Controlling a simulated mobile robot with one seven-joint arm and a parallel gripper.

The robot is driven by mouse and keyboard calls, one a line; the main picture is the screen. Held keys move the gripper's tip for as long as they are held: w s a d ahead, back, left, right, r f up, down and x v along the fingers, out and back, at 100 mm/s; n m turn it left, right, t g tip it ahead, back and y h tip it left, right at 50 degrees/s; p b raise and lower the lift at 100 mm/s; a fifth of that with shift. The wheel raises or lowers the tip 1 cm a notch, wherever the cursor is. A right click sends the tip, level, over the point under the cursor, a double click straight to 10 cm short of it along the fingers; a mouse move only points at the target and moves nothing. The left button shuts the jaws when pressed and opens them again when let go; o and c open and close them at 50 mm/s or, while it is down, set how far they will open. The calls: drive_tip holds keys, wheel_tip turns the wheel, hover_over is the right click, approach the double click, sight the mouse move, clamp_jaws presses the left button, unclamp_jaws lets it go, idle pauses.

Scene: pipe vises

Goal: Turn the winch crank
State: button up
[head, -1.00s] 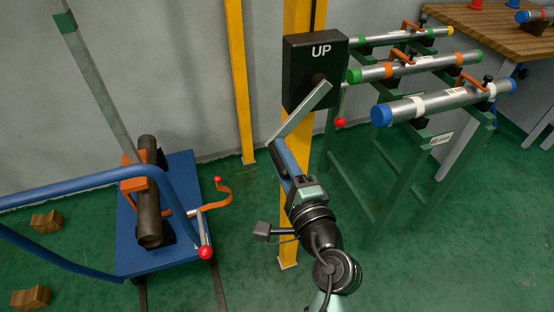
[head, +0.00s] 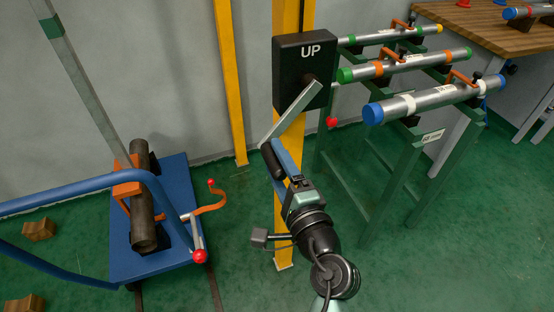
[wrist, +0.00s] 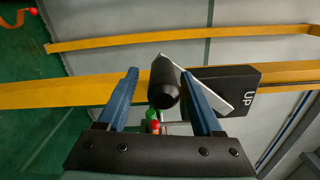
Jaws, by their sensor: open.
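The winch is a black box (head: 304,70) marked UP on a yellow post. A flat grey crank arm (head: 288,112) slants down and left from its hub. A black cylindrical handle (head: 271,160) sits at the arm's lower end. My gripper (head: 279,152) is at the handle with its blue fingers open. In the wrist view the handle (wrist: 164,84) points toward the camera between the two fingers of my gripper (wrist: 160,74), with a visible gap on each side. The crank arm (wrist: 205,85) runs partly behind the right finger.
A blue cart (head: 180,185) with a dark pipe and an orange crank (head: 212,203) is at left. Green floor (head: 240,235) is open between cart and post.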

drive_tip(key=b+v, duration=0.1)
drive_tip(key=v, duration=1.1)
drive_tip(key=shift+s, duration=0.2)
drive_tip(key=shift+d, duration=0.1)
